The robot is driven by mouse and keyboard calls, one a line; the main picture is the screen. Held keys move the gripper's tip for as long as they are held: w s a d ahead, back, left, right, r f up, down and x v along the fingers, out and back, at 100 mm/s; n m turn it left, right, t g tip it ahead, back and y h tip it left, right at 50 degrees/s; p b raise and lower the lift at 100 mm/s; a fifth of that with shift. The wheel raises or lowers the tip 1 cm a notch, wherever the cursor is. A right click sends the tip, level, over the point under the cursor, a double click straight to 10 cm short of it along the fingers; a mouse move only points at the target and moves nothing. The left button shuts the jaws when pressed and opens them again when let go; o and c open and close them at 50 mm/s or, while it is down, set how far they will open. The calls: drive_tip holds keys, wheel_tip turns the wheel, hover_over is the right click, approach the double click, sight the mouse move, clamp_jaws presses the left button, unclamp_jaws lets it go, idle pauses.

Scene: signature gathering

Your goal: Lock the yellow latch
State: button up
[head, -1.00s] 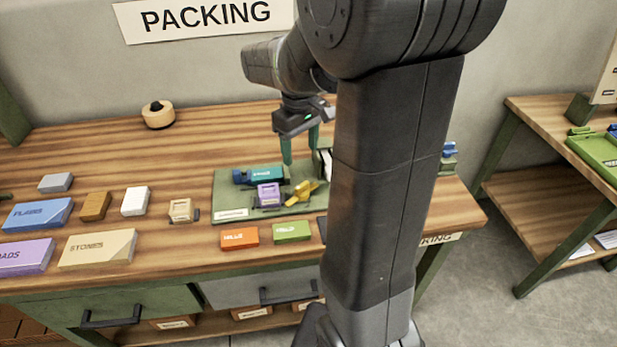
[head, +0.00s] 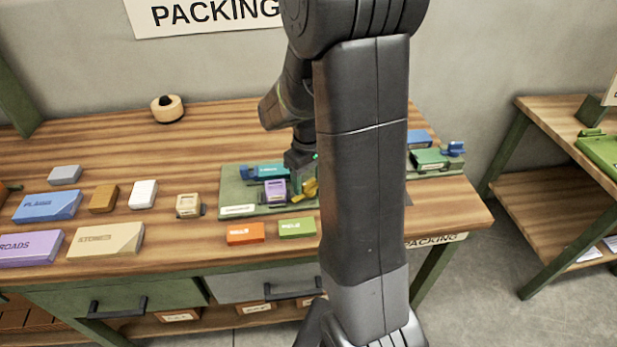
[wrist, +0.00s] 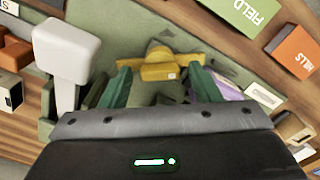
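The yellow latch (head: 310,190) sits on the green board (head: 236,198) on the packing table, partly hidden behind my gripper and arm in the head view. In the wrist view the yellow latch (wrist: 172,68) lies across the picture just ahead of and between my fingers. My gripper (wrist: 162,82) is open, with one green finger on each side of the latch and nothing held. I cannot tell whether the fingers touch it. In the head view my gripper (head: 302,178) is low over the board.
A purple block (head: 275,189) and a teal piece (head: 264,171) are close to the latch on the board. Orange (head: 245,234) and green (head: 297,227) boxes lie in front. A white upright piece (wrist: 68,60) stands near my gripper in the wrist view. My arm hides the board's right part.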

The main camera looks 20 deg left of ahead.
drive_tip(key=c, duration=0.8)
drive_tip(key=shift+m, duration=0.4)
drive_tip(key=shift+m+b, duration=0.4)
drive_tip(key=shift+m, duration=2.5)
drive_tip(key=o, duration=1)
drive_tip(key=shift+r, duration=0.15)
